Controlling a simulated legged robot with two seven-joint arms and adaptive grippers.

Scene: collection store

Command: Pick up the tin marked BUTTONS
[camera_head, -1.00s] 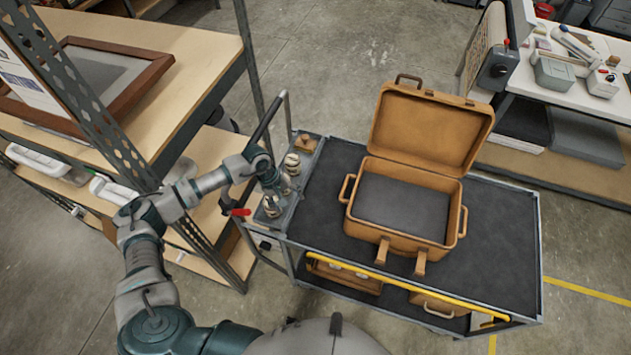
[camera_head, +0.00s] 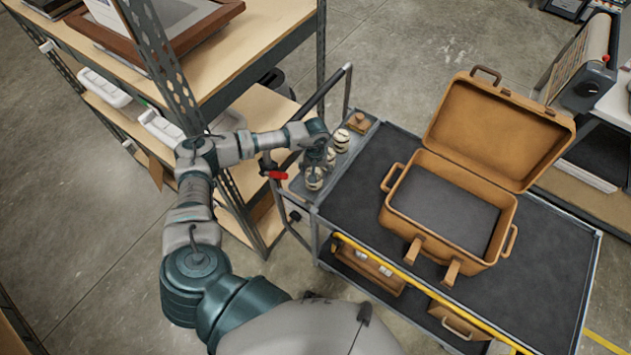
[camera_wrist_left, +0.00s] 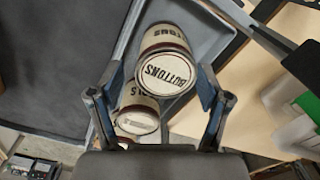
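The tin marked BUTTONS (camera_wrist_left: 167,73) has a cream lid with dark lettering and a dark red rim. In the left wrist view it sits between the two spread fingers of my left gripper (camera_wrist_left: 161,78), with a small gap on each side. A second cream tin (camera_wrist_left: 137,120) is close by, partly behind the left finger, its lettering unclear. In the head view my left gripper (camera_head: 318,158) is over the grey tray (camera_head: 350,159) at the cart's left end, where several cream tins stand, partly hidden by it. My right gripper is out of view.
An open tan case (camera_head: 407,212) stands on the dark cart top (camera_head: 365,190). The cart has a push handle at its left end. A wooden shelf unit (camera_head: 265,52) with metal uprights is close to my left arm. A small wooden-coloured object (camera_head: 358,123) sits at the tray's far end.

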